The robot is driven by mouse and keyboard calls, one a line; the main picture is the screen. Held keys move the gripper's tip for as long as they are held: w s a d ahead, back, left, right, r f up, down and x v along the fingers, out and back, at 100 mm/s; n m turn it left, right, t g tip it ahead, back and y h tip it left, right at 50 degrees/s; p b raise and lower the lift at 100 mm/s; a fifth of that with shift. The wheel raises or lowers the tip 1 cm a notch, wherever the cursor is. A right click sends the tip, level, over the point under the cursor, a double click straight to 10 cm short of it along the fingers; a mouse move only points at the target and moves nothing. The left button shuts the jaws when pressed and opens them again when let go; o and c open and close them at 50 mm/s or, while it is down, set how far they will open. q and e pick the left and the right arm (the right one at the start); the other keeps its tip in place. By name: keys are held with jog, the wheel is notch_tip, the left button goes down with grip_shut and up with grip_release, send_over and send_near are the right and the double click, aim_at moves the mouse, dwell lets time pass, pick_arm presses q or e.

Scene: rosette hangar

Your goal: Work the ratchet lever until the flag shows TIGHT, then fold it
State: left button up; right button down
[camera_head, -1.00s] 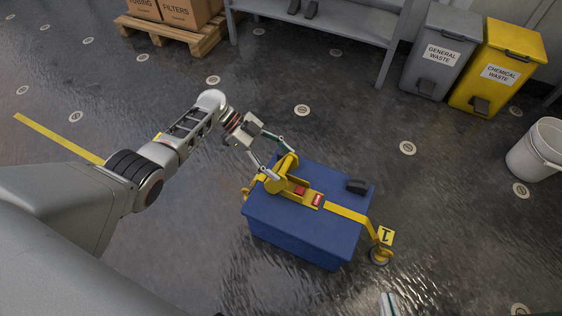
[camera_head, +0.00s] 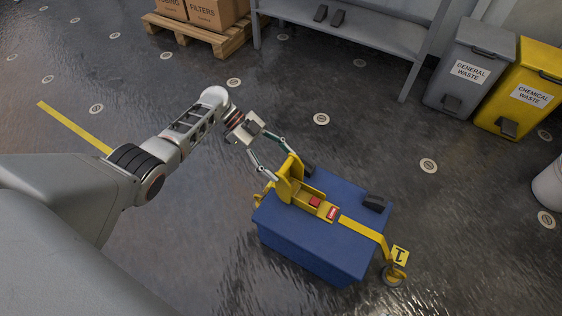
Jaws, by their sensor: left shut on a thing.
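A blue crate (camera_head: 310,247) stands on the floor with a yellow strap (camera_head: 360,228) across its top. The yellow ratchet lever (camera_head: 289,184) stands raised at the left end of the yellow ratchet body (camera_head: 306,207). My left gripper (camera_head: 283,166) is shut on the upper end of the lever, a finger on either side. A red block (camera_head: 314,202) sits on the ratchet body. Beside it is a small red flag window (camera_head: 333,213) with pale lettering too small to read. My right gripper is not in view.
The strap's right end hooks at a floor ring (camera_head: 393,277) by a yellow tag marked 1 (camera_head: 400,255). A black block (camera_head: 375,202) is on the crate. A grey bench (camera_head: 350,28), grey bin (camera_head: 470,70) and yellow bin (camera_head: 525,90) stand behind. Floor around is clear.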

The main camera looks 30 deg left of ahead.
pick_arm(q)
jog(key=shift+s+a+f, duration=0.1)
jog(key=shift+s+f, duration=0.65)
jog(key=shift+f, duration=0.2)
jog(key=o, duration=1.4)
jog(key=shift+w+f, duration=0.1)
jog(key=shift+c, duration=0.2)
jog(key=shift+w+r, duration=0.35)
jog(key=shift+r, duration=0.15)
jog(key=v, duration=1.2)
jog(key=shift+w, duration=0.1)
